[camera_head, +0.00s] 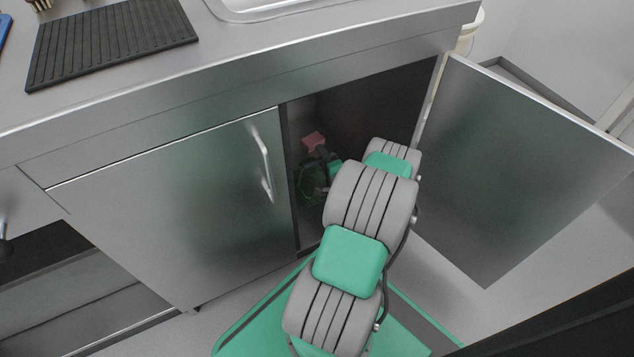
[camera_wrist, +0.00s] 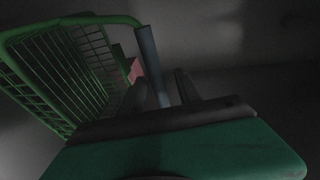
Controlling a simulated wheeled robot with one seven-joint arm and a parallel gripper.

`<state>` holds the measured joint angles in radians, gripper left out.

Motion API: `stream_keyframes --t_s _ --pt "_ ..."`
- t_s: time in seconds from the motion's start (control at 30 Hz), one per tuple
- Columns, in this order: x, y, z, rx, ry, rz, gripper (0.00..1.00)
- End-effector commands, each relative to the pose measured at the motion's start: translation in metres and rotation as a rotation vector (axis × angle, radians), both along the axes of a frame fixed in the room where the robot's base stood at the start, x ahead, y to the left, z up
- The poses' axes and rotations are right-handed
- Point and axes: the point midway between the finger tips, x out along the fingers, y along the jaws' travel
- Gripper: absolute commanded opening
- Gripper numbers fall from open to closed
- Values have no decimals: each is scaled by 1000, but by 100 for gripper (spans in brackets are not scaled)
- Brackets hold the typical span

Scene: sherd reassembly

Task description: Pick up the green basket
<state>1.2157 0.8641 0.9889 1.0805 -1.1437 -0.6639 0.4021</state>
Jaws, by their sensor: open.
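The green basket (camera_head: 309,187) sits in the dark cabinet, partly hidden by my arm. In the wrist view the wire basket (camera_wrist: 68,65) fills the left side, with a green rim along its top. A blue-grey bar (camera_wrist: 152,62) meets the end of that rim and runs down between my fingers. My gripper (camera_wrist: 161,88) is open, with one dark finger on each side of the bar as seen from the wrist; I cannot tell whether they touch it. In the head view my gripper (camera_head: 326,163) is dark and small beside the basket.
A reddish block (camera_head: 313,140) shows at the basket; it also appears behind the rim in the wrist view (camera_wrist: 134,69). The right cabinet door (camera_head: 525,165) stands open and the left door (camera_head: 180,205) is shut. The counter edge (camera_head: 250,80) overhangs the opening.

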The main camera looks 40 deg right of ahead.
Motion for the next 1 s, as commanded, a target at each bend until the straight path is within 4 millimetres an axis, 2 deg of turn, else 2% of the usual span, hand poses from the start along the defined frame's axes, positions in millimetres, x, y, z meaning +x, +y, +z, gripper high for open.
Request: stream_keyframes --t_s 0.03,0.13,0.37,0.87,1.0 --pt "9 -3 -6 -4 0 4 41" --pt "20 -8 -7 -1 0 2 41" --pt "21 -10 -5 1 1 -1 41" --pt "20 -10 -5 1 1 -1 0" --pt "20 -10 -5 1 1 -1 0"
